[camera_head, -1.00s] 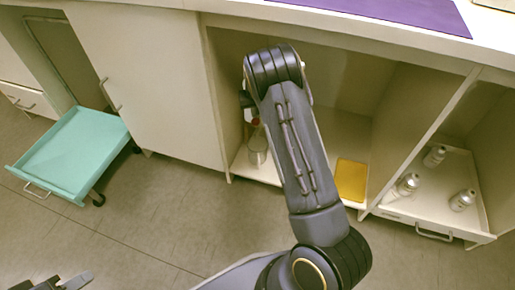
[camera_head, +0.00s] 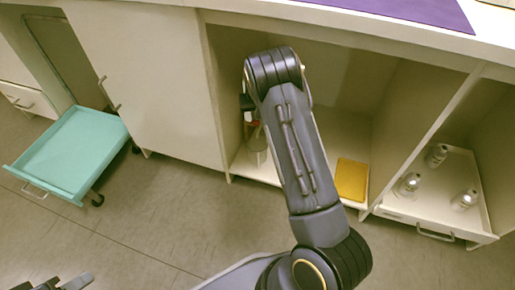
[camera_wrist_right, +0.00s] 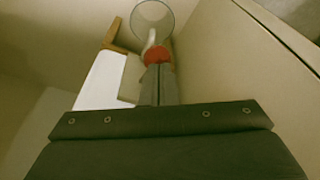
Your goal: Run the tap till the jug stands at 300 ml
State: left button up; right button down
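A clear jug (camera_head: 257,148) stands on the cabinet floor, partly behind my right arm; its round rim (camera_wrist_right: 152,18) shows in the right wrist view. Its water level cannot be read. A tap with a red part (camera_wrist_right: 157,56) and a pale spout (camera_wrist_right: 151,40) sits by the rim; a bit of red shows in the head view. My right gripper (camera_wrist_right: 158,72) points at the red part, fingers together, tips at or touching it; I see nothing between them. My left gripper (camera_head: 62,284) is cut off at the bottom left, its opening unclear.
A white box (camera_wrist_right: 101,82) and a brown piece stand beside the tap. A yellow mat or block (camera_head: 351,180) lies right of my arm. A tray (camera_head: 430,212) holds 3 bottles. A teal cart (camera_head: 72,150) stands at left. The cabinet wall (camera_wrist_right: 235,65) is close on the right.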

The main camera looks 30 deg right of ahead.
aim_at(255, 126)
jog(key=shift+f+b, duration=1.15)
jog(key=shift+f, duration=0.95)
dwell(5.9)
